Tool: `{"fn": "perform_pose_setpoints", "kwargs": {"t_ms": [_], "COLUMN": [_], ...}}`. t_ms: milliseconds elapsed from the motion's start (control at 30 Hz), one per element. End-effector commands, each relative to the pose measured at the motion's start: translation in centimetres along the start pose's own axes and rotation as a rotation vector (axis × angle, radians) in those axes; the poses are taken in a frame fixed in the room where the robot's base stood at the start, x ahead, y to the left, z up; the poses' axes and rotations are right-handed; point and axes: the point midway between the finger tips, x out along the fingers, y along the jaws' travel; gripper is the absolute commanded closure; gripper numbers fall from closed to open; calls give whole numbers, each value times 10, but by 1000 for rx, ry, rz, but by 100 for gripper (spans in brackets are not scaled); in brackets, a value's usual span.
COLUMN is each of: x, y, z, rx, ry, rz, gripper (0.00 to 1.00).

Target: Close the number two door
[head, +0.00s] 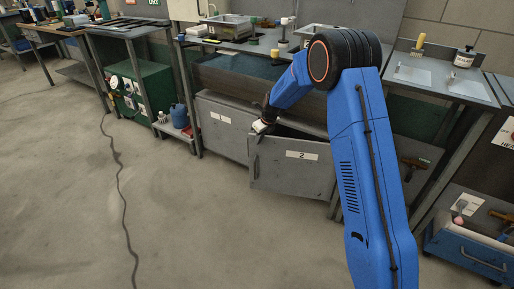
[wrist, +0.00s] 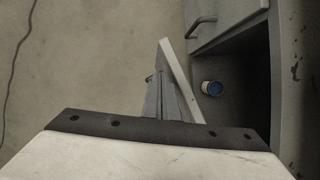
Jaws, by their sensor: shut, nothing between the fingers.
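The number two door (head: 290,175) is a grey cabinet door with a white "2" label. It stands partly open, its free left edge swung out and a dark gap showing behind its top. In the wrist view its pale top edge (wrist: 180,75) slants outward from the cabinet opening. My gripper (head: 261,127) is shut and empty, at the top of the door near its free left corner. In the wrist view the gripper's white housing fills the bottom. I cannot tell whether the fingers touch the door.
The number one door (head: 222,125) is on the left and looks closed; its handle (wrist: 201,25) shows in the wrist view. The counter (head: 235,45) is above. Floor (head: 170,220) in front is clear except for a cable (head: 118,175).

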Motion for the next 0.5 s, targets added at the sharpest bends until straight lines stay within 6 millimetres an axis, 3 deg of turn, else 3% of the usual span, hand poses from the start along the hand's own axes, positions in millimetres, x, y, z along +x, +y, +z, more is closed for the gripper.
{"fn": "perform_pose_setpoints", "kwargs": {"t_ms": [200,500], "x": [10,16], "y": [-44,-76], "z": [24,39], "rx": [2,1], "ry": [-1,0], "rz": [0,0], "gripper": [100,100]}}
